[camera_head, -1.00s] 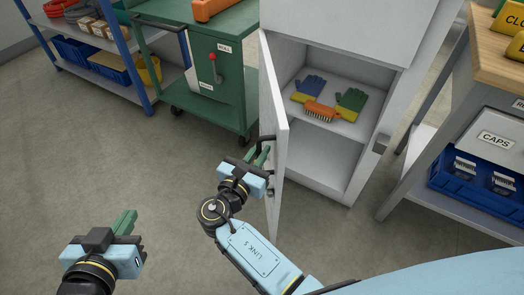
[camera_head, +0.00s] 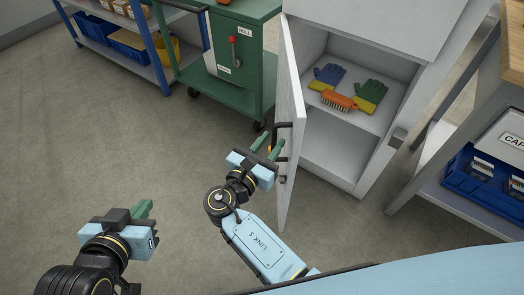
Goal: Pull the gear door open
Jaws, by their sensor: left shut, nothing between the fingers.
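The white cabinet door (camera_head: 290,110) stands open, swung out to the left of its cabinet, with the inside showing. A dark bar handle (camera_head: 283,126) is on the door's outer face. My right gripper (camera_head: 269,146) is beside the handle, its two green fingers apart and pointing up. The handle does not appear to be gripped; whether a finger touches it I cannot tell. My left gripper (camera_head: 143,209) is shut and empty, low on the left, well away from the door.
A green cart (camera_head: 244,60) stands behind the door. A workbench with a blue bin (camera_head: 462,178) is at right. The floor at left is clear.

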